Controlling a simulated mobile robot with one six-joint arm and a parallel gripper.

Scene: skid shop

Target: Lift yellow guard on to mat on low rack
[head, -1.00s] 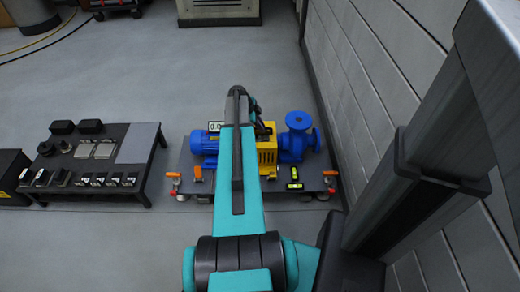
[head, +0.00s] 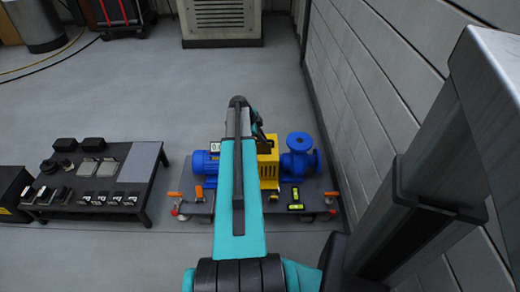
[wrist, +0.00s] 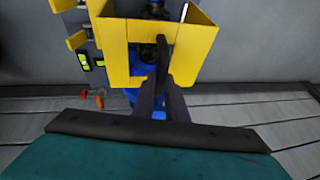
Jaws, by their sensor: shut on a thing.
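The yellow guard (head: 269,172) shows in the head view between a blue motor (head: 203,165) and a blue pump (head: 299,158) on a wheeled skid. My arm covers part of it. In the wrist view the guard (wrist: 195,50) is an open-sided yellow box, and my gripper (wrist: 162,75) is shut on it at the near side. Whether the guard is clear of the skid cannot be told. The low rack (head: 100,212) stands to the left, with a plain grey mat (head: 140,162) at its right end.
The rack's left part holds several dark parts and light plates (head: 88,168). The skid (head: 320,203) carries orange handles and a yellow-green level (head: 296,197). A panelled wall (head: 400,90) rises close on the right. Floor between rack and skid is clear.

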